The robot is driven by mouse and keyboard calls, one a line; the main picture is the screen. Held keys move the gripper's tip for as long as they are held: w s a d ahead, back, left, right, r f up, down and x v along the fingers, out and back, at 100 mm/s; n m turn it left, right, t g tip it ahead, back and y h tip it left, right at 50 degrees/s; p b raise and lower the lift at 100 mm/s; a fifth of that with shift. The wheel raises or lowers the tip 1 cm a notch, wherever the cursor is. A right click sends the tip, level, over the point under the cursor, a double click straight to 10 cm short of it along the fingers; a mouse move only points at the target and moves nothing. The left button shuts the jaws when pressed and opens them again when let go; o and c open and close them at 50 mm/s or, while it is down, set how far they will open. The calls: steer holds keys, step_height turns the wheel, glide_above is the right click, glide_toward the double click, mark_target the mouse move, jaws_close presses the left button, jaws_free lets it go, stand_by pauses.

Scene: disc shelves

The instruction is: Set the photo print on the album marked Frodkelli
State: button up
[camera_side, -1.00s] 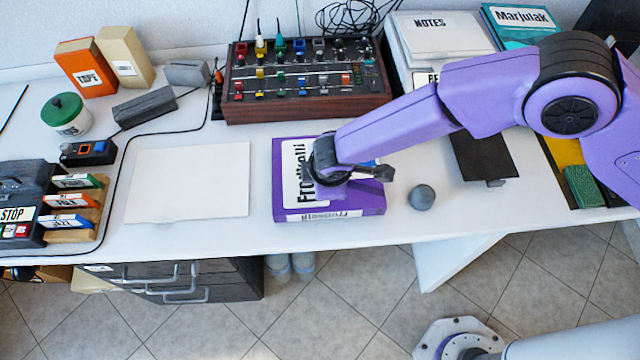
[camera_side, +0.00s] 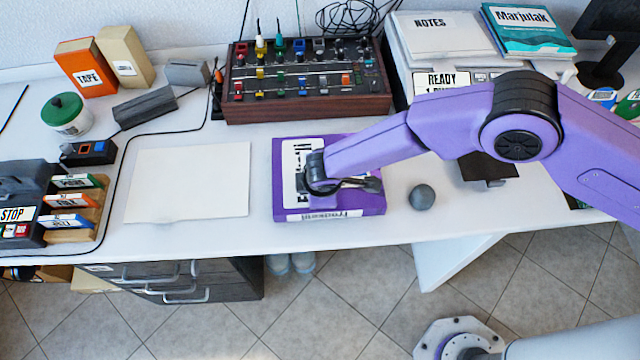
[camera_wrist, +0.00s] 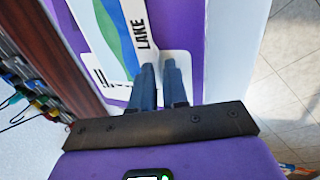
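The photo print, with blue and green bands and a white strip reading LAKE (camera_wrist: 140,28), lies over the purple album's white label in the wrist view. The album (camera_wrist: 186,12) is on the desk; it also shows in the side view (camera_side: 373,202), its front-edge lettering partly readable as Frodkelli. My gripper (camera_wrist: 160,68) is low over the album, its two fingertips a narrow gap apart at the print's near end. Nothing is clearly clamped between them. In the side view my gripper (camera_side: 373,184) and arm cover much of the label, and I cannot make out the print.
A mixer (camera_side: 305,85) stands behind the album. A grey ball (camera_side: 422,197) sits close to its right, and a blank white sheet (camera_side: 188,182) lies to its left. The desk's front edge is close in front. The Marjulak album (camera_side: 527,32) is at the back right.

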steer(key=v, duration=1.2)
steer(key=shift+d+r, duration=0.1)
steer(key=shift+r, duration=0.05)
steer(key=s+d+r+m+g, duration=0.15)
steer(key=d+r, duration=0.45)
steer(key=d, duration=0.6)
steer(key=s+d+r+m+g, duration=0.1)
steer(key=s+d+r+m, duration=0.1)
steer(key=d+r, duration=0.65)
steer(key=s+d+m, duration=0.1)
steer(key=s+d, duration=0.5)
steer(key=d, duration=0.6)
steer(key=s+d+m+g, duration=0.1)
steer(key=s+d, duration=0.6)
steer(key=d, duration=0.6)
steer(key=shift+s+r, duration=0.3)
steer(key=shift+s, duration=0.05)
